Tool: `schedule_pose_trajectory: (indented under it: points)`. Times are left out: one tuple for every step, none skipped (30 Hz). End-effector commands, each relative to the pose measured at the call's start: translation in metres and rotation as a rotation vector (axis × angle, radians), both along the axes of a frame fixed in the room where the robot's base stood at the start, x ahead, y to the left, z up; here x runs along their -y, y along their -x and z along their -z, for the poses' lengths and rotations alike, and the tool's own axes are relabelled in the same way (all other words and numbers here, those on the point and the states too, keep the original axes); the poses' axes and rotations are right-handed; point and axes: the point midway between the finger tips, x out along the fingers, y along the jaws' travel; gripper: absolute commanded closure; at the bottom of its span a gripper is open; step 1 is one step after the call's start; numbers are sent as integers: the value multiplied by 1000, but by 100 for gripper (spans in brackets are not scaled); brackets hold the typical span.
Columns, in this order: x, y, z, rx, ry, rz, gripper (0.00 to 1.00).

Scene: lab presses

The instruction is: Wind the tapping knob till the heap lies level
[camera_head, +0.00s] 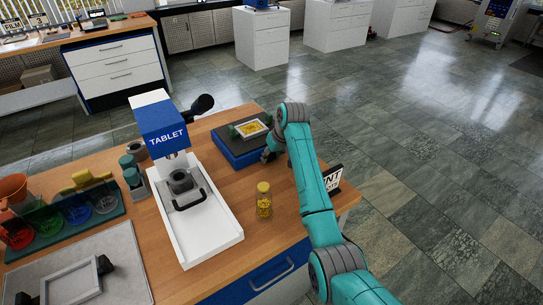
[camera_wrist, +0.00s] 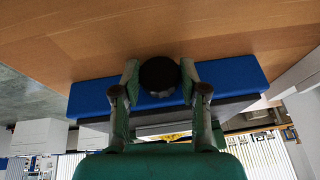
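The tapping device is a low blue box (camera_head: 232,151) with a dark top near the far right edge of the bench. A pale framed tray on it holds a yellow heap (camera_head: 253,127); I cannot tell how level the heap lies. In the wrist view a sliver of the yellow heap (camera_wrist: 176,136) shows beyond the box. The round black tapping knob (camera_wrist: 159,74) sits at the box's side. My gripper (camera_wrist: 159,80) has a finger on each side of the knob, and both seem to touch it. In the head view my gripper (camera_head: 269,152) is beside the box and hides the knob.
A white and blue tablet press (camera_head: 211,221) stands left of the box. A jar with yellow contents (camera_head: 264,203) stands in front of my gripper. A black and white sign (camera_head: 332,178) is partly behind my arm.

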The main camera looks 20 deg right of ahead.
Motion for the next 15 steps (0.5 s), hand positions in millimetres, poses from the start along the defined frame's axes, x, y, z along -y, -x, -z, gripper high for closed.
schedule_pose_trajectory:
  points:
    - [0,0,0,0,0,0,87]
    - [0,0,0,0,0,0,92]
    - [0,0,0,0,0,0,92]
    - [0,0,0,0,0,1,92]
    - [0,0,0,-1,-3,1,92]
    - [1,0,0,-4,-11,2,92]
    - [2,0,0,-7,-20,2,92]
    - [2,0,0,-11,-34,2,92]
    - [3,-1,0,-17,-55,2,92]
    - [2,-1,0,-23,-70,1,92]
    - [3,-1,0,-27,-84,2,92]
    - [2,-1,0,-32,-101,1,92]
    - [3,-1,0,-35,-110,1,92]
    - [3,-1,0,-38,-119,1,92]
    - [3,-1,0,-40,-127,0,92]
